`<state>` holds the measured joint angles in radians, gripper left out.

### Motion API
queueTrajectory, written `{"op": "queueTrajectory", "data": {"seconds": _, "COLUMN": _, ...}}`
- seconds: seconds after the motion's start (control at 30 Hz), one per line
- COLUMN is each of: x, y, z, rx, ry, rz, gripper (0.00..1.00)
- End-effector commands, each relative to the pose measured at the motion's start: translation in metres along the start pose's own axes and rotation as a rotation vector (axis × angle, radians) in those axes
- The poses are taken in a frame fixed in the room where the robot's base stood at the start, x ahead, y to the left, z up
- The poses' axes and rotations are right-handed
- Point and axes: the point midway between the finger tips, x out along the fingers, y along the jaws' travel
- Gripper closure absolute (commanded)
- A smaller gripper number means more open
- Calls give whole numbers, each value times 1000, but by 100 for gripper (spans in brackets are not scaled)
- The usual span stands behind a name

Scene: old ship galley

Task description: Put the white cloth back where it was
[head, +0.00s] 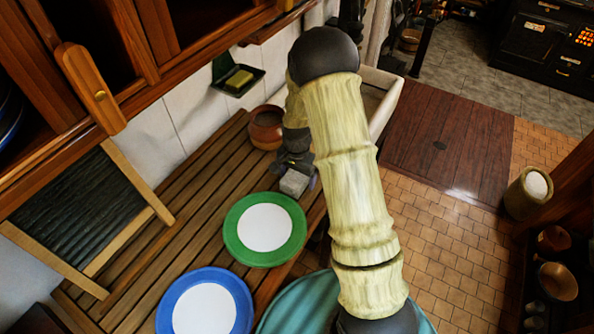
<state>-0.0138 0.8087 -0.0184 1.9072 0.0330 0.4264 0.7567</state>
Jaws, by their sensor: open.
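My gripper (300,174) hangs low over the slatted wooden counter (188,196), close to its right edge, past the green-rimmed plate. It is open, though my arm partly hides it and the fingers show small. A small pale grey-white block-like thing (294,183) is right at the fingertips. I cannot tell if it is the folded white cloth, or if it touches the fingers or rests on the counter. No other thing in view is clearly a white cloth.
A green-rimmed plate (265,230) and a blue-rimmed plate (205,302) lie on the counter. A brown clay pot (266,127) stands behind the gripper. A washboard (78,217) leans at left. A pale sink (379,95) lies beyond. Wooden cupboards (140,45) overhang the counter.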

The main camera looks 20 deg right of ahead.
Motion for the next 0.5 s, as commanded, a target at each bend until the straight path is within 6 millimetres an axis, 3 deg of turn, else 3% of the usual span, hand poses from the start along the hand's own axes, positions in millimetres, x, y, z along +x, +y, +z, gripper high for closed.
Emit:
{"op": "queueTrajectory", "data": {"seconds": 0.27, "x": -20, "y": -1, "z": -1, "rx": 0, "ry": 3, "rz": -3, "gripper": 19}}
{"op": "queueTrajectory", "data": {"seconds": 0.5, "x": -57, "y": -1, "z": -1, "rx": 0, "ry": 4, "rz": -5, "gripper": 19}}
